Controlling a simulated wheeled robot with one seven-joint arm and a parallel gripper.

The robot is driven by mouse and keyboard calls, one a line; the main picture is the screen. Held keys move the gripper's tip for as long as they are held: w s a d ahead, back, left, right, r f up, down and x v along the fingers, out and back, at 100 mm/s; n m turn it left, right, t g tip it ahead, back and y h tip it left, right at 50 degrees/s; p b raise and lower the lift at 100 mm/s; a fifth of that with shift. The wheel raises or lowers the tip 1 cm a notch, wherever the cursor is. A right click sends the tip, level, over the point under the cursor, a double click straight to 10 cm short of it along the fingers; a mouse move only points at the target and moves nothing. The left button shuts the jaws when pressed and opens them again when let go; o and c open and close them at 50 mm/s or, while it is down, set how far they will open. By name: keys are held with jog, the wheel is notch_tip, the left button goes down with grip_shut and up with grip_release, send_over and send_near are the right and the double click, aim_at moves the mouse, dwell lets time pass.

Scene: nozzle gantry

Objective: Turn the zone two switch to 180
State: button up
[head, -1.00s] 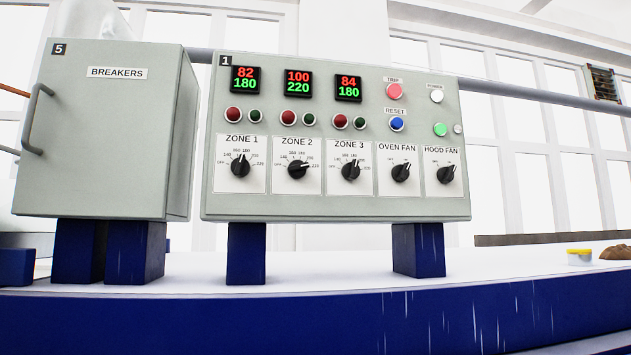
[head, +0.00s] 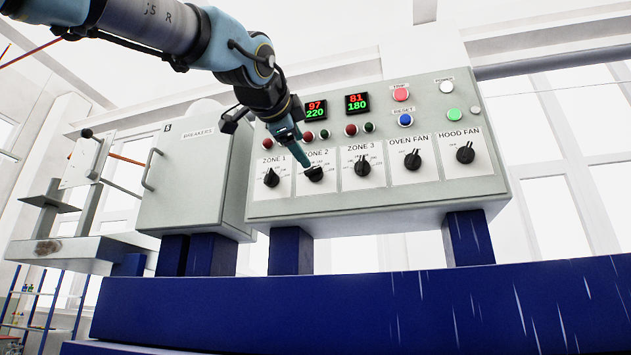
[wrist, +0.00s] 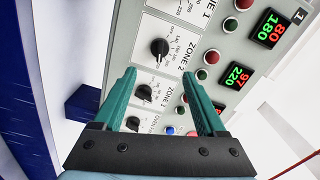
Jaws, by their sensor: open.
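The zone 2 switch (head: 314,174) is a black round knob on the panel's white ZONE 2 plate. In the wrist view this knob (wrist: 160,47) lies just beyond my fingertips, centred between them. The zone 2 display (head: 315,109) reads 97 over a green 220; it also shows in the wrist view (wrist: 236,78). My gripper (wrist: 159,73) is open and empty, with teal fingers pointing at the panel. In the head view my gripper (head: 307,166) covers part of the ZONE 2 plate. I cannot tell whether a finger touches the knob.
The zone 1 knob (head: 271,178) sits left of the zone 2 switch, and the zone 3 knob (head: 362,168) sits right. Buttons and lamps lie above. The breaker box (head: 188,180) stands left of the panel. Blue posts (head: 291,250) carry the panel above a blue beam (head: 400,305).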

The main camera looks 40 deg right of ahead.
aim_at(313, 169)
jog(key=p+x, duration=0.2)
jog(key=x, duration=0.8)
jog(key=shift+w, duration=0.1)
grip_shut()
dwell(0.3)
